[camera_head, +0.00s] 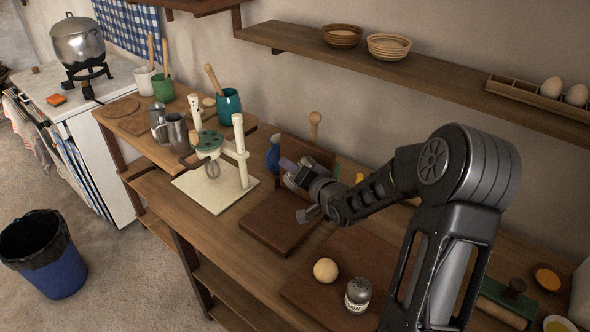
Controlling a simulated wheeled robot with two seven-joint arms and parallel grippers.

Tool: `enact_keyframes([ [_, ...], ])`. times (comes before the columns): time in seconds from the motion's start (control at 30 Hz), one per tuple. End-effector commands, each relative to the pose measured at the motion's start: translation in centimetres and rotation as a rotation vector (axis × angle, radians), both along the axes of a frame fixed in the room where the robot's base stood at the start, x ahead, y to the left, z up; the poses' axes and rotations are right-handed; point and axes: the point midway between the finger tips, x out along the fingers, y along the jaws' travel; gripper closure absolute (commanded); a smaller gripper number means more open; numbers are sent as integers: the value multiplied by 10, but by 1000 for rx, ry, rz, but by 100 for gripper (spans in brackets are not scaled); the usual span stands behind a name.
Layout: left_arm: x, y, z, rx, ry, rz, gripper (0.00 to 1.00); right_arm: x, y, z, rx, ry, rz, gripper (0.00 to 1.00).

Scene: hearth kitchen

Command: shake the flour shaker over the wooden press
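The flour shaker (358,295), a small grey shaker with a pale label, stands upright at the front of the work surface. The wooden press (281,224) is dark wood, with a flat base on the counter and a raised board (307,151) behind it. My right gripper (296,190) reaches in from the right over the press, its fingers spread apart with nothing visible between them. It is well away from the shaker. Part of the press is hidden behind my gripper and arm. My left gripper is out of view.
A pale dough ball (325,270) rests on a dark board (350,252) beside the shaker. A wall shelf (430,77) runs above.

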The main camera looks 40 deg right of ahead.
Motion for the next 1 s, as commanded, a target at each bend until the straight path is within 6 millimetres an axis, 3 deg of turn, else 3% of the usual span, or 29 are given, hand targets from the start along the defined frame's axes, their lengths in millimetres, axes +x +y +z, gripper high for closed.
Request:
enact_keyframes([
  [0.17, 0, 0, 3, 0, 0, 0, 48, 1, 2, -2, 54, -21, -1, 96],
  [0.33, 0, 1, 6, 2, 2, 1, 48, 3, 9, -8, 223, -89, 0, 96],
  [0.6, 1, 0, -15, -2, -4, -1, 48, 13, 31, -29, 757, -311, 0, 96],
  [0.8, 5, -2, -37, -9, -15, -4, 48, 14, 34, -22, 1105, -459, 1, 96],
  [1.0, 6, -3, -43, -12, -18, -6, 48, 15, 36, -14, 1298, -538, 1, 96],
])
